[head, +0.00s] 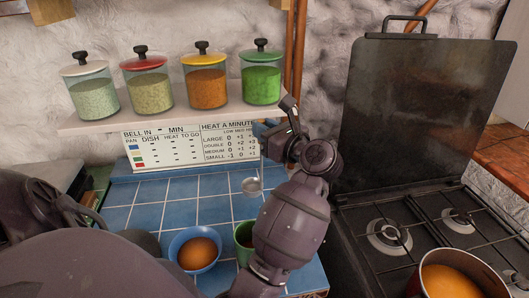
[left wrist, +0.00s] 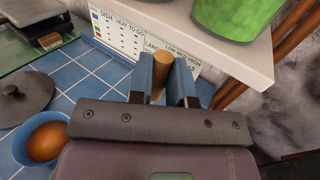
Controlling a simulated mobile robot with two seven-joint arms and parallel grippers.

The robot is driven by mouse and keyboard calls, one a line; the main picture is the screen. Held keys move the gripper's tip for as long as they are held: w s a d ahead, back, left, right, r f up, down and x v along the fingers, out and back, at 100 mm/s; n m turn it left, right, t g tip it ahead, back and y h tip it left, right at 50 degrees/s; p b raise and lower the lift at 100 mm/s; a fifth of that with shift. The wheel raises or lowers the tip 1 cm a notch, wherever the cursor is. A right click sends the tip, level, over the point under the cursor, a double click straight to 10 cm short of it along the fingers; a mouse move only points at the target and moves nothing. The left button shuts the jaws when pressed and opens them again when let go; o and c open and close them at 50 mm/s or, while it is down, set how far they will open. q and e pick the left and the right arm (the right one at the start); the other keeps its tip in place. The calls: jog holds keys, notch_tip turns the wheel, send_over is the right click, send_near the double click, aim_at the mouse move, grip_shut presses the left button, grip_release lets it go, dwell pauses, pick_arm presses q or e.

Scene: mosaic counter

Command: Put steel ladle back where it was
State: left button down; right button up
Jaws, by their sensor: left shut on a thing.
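My left gripper (head: 266,128) is in front of the chart on the wall, just below the shelf's right part. In the left wrist view my left gripper (left wrist: 160,80) is shut on a brown rounded handle (left wrist: 160,74) between its blue-grey fingers. In the head view the steel ladle's (head: 252,186) small round bowl shows below the gripper, over the blue tiles, with a thin shaft rising towards the fingers. I cannot tell whether the bowl touches the tiles. My right gripper is not in view.
A shelf (head: 190,117) with several spice jars hangs above. A blue bowl (head: 178,243) with a brown egg and a green cup (head: 240,236) stand on the tiles. To the right are a stove (head: 420,215), its raised black cover (head: 420,110) and a pot (head: 413,283) of orange soup.

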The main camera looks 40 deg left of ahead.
pick_arm(q)
notch_tip(320, 180, down, 6)
jog(key=shift+f, duration=0.25)
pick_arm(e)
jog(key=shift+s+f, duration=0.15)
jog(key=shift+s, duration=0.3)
pick_arm(q)
jog(key=shift+f, duration=0.2)
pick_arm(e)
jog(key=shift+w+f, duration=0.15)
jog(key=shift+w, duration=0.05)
pick_arm(q)
jog(key=c, duration=1.1)
grip_release()
jog(key=shift+o, duration=0.2)
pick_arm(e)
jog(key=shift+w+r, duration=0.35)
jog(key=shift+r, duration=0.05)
pick_arm(q)
jog(key=shift+r, duration=0.1)
